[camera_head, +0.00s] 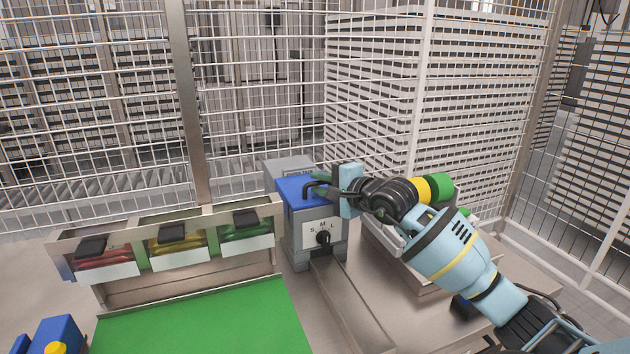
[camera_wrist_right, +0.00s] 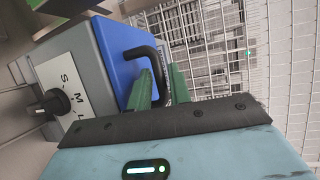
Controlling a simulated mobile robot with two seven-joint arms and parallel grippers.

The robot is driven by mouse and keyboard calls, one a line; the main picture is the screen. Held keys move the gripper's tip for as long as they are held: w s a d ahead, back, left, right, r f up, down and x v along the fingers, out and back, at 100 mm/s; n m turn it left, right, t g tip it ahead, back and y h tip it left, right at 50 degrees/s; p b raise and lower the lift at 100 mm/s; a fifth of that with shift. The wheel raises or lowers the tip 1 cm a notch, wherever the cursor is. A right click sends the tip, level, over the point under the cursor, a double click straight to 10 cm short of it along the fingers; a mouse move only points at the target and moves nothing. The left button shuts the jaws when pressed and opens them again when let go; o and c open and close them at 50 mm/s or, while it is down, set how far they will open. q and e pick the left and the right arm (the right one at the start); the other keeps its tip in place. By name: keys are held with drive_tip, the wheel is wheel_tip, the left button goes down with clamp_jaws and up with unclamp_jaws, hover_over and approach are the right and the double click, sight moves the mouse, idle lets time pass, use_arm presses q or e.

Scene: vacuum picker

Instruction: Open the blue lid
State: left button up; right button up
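The blue lid (camera_head: 297,192) sits closed on a grey box with an S-M-L dial (camera_head: 323,238). Its black bent handle (camera_head: 311,187) is on the side toward my right arm. The lid also shows in the right wrist view (camera_wrist_right: 122,65), with the handle (camera_wrist_right: 146,52) between the green fingers. My right gripper (camera_head: 326,186) is at the handle from the right; in the right wrist view its fingers (camera_wrist_right: 160,88) are close together around the handle and look shut on it. The exact contact is partly hidden. My left gripper is not in view.
A rack with red (camera_head: 103,256), yellow (camera_head: 178,243) and green (camera_head: 246,229) packets stands to the left, behind a green mat (camera_head: 205,322). A blue object (camera_head: 56,335) is at the lower left. Wire fencing (camera_head: 255,90) closes off the back.

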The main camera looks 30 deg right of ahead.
drive_tip(key=shift+x, duration=1.2)
clamp_jaws()
